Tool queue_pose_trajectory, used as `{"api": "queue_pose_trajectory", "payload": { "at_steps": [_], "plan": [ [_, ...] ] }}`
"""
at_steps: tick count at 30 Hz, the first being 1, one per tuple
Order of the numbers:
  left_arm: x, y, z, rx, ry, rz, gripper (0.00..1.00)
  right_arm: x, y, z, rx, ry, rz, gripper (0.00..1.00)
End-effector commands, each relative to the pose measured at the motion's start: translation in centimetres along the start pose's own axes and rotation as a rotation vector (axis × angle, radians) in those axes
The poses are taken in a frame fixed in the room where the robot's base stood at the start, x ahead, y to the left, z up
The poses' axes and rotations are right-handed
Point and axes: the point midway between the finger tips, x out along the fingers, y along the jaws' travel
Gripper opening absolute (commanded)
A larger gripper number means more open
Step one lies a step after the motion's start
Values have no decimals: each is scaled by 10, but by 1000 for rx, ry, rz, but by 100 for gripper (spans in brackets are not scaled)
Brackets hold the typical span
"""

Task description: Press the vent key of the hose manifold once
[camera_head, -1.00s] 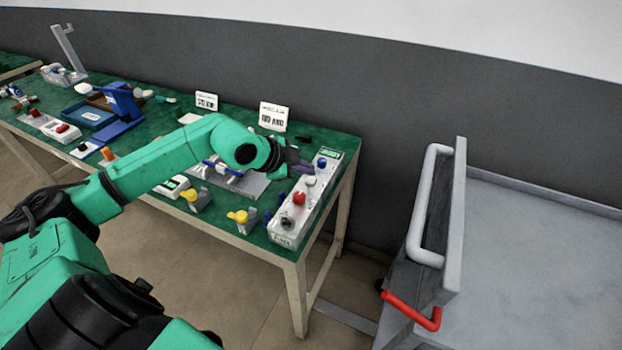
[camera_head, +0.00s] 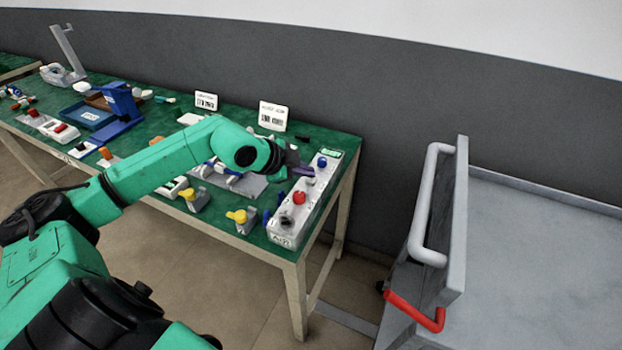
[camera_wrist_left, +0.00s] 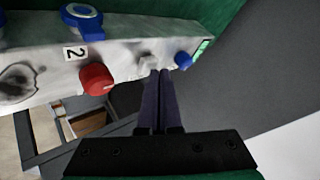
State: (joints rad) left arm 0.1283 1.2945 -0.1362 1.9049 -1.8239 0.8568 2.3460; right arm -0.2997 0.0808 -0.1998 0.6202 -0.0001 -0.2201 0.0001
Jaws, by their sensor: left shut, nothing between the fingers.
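The hose manifold (camera_head: 284,238) is a long pale box along the right end of the green table. It bears a red knob (camera_head: 299,198), a blue knob (camera_head: 322,162) and a small pale key between them. The left wrist view shows the red knob (camera_wrist_left: 97,79), the pale key (camera_wrist_left: 148,65) and the blue knob (camera_wrist_left: 183,60) in a row. I cannot read which one is marked vent. My left gripper (camera_head: 305,171) has its purple fingers shut and empty. In the wrist view its tips (camera_wrist_left: 160,73) overlap the pale key's edge; contact cannot be told. My right gripper is not in view.
Yellow-topped clamps (camera_head: 240,217) stand along the table's front edge. Two white signs (camera_head: 273,116) stand at the back. A grey cart (camera_head: 540,250) with a red handle is to the right, across a floor gap.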

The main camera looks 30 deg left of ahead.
Motion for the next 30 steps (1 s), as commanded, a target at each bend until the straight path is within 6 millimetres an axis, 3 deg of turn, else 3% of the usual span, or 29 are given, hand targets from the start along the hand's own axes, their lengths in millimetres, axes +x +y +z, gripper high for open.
{"api": "queue_pose_trajectory", "payload": {
  "at_steps": [17,30],
  "plan": [
    [6,4,4,0,0,1,0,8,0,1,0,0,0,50],
    [-1,-1,-1,0,-1,0,0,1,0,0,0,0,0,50]
  ]
}}
